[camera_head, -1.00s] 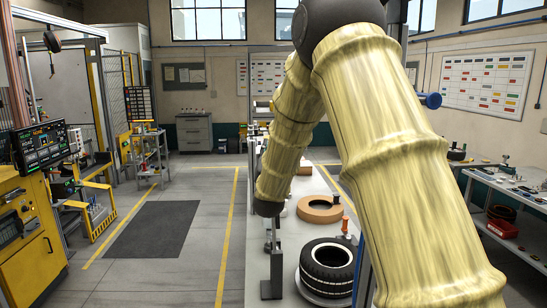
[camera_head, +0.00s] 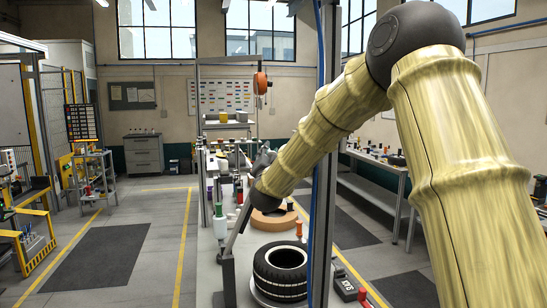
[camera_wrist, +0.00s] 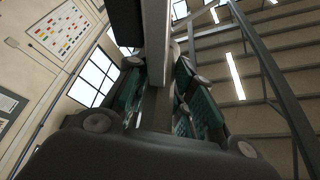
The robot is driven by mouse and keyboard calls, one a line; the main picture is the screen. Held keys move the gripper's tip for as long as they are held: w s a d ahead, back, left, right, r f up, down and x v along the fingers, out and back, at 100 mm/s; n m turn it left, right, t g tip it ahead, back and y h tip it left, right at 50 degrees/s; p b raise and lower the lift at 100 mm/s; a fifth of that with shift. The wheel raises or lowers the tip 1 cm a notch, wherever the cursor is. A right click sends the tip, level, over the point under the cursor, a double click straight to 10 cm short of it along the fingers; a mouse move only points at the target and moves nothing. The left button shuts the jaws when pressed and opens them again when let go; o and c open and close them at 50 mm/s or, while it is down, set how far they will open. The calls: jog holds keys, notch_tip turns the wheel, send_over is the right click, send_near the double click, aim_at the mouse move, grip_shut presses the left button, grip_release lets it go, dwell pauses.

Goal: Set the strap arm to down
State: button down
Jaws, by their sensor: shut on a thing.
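The strap arm is a grey bar (camera_head: 237,232) in the head view. It rises from an upright grey post (camera_head: 229,283) beside the black tyre (camera_head: 268,275) and slants up to the right, its upper end near my wrist. The tyre lies flat, to the right of the post. In the wrist view the bar (camera_wrist: 157,108) runs between the green-padded fingers of my gripper (camera_wrist: 158,88), which is shut on it. In the head view the gripper's fingers are hard to make out by the dark end of my arm.
An orange-brown ring (camera_head: 272,222) lies on the bench behind the tyre. A green-and-white bottle (camera_head: 220,226) stands behind the post. A tall grey upright (camera_head: 322,150) rises right of the tyre. The floor left of the bench is open.

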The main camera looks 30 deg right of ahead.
jog(key=shift+d+f, duration=0.1)
dwell(0.3)
jog(key=c, duration=1.2)
grip_release()
jog(key=shift+w+f, duration=0.1)
jog(key=shift+w, duration=0.05)
jog(key=shift+s, duration=0.2)
jog(key=v, duration=1.1)
jog(key=shift+s+f, duration=0.2)
jog(key=shift+s, duration=0.1)
